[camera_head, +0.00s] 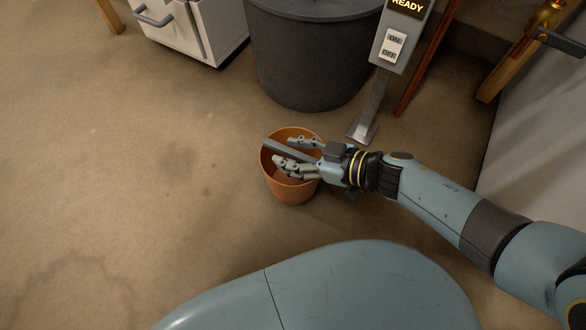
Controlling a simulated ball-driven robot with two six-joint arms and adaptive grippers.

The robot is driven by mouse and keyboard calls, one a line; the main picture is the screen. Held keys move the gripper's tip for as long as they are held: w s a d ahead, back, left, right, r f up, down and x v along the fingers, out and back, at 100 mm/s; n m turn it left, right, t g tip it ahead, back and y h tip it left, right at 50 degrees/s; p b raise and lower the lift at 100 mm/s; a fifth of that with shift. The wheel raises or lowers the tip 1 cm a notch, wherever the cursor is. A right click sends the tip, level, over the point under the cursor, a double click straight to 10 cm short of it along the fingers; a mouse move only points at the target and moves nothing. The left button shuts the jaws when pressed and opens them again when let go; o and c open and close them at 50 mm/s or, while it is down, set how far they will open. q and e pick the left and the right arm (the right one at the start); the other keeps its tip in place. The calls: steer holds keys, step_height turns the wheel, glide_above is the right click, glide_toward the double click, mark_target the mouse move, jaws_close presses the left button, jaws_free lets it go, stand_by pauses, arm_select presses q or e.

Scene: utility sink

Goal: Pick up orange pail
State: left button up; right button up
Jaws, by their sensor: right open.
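The orange pail (290,193) stands upright on the brown floor, near the middle of the head view. A grey bar, perhaps its handle, lies across the pail's mouth. My right gripper (288,153) reaches in from the right, and its fingers are over the pail's mouth. The fingers are spread apart and the gripper is open. I cannot tell whether they touch the rim or the bar. The gripper hides part of the pail's right rim. My left gripper is out of view.
A large dark grey bin (305,65) stands behind the pail. A grey switch post (385,85) with an ON/OFF panel stands to its right. A white cabinet (200,30) is at the upper left. The floor left of the pail is clear.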

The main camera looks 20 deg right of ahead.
jaws_close()
stand_by(0.8)
